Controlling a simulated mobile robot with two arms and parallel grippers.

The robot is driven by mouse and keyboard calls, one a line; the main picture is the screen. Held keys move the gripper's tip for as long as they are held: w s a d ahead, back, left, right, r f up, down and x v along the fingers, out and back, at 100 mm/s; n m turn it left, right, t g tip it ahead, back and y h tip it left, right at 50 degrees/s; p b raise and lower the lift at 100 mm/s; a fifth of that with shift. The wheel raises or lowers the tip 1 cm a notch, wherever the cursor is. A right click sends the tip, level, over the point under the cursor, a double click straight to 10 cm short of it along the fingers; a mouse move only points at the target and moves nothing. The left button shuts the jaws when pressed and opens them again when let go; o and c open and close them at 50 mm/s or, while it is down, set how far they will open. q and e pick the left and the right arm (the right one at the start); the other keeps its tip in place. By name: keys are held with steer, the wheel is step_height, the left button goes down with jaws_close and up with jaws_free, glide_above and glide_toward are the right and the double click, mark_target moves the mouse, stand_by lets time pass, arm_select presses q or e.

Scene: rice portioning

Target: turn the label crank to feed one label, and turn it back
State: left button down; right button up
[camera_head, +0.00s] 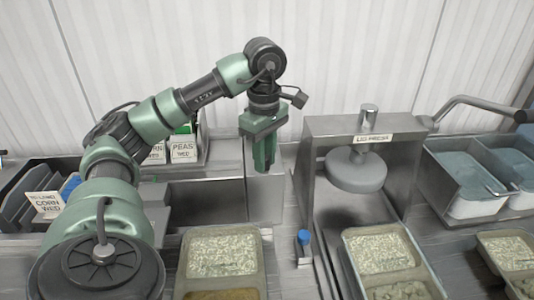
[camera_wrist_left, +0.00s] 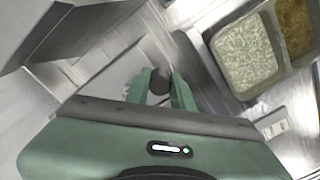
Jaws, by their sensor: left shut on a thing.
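My left gripper (camera_head: 264,160) points down in front of a steel box (camera_head: 222,200) left of the lid press. In the left wrist view, the two green fingers of my left gripper (camera_wrist_left: 161,78) are shut on a dark round crank knob (camera_wrist_left: 159,84). A pale metal part shows beneath the knob. In the head view the knob is hidden by the fingers, and I cannot tell the crank's angle. I see no fed label. My right gripper is not in view.
The lid press (camera_head: 356,172) stands to the right, with a grey bent bar (camera_head: 480,103) beyond it. Filled trays (camera_head: 262,236) lie in front. Card holders with CORN and PEAS cards (camera_head: 183,152) stand left and behind. Blue-grey tubs (camera_head: 465,207) are at far right.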

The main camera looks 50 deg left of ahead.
arm_select(q)
steer(key=shift+r, duration=0.1)
stand_by(0.3)
steer(key=c, duration=1.2)
jaws_free()
step_height(320, 180, up, 8)
steer(key=p, duration=0.3)
steer(key=shift+p, duration=0.4)
steer(key=shift+a, duration=0.1)
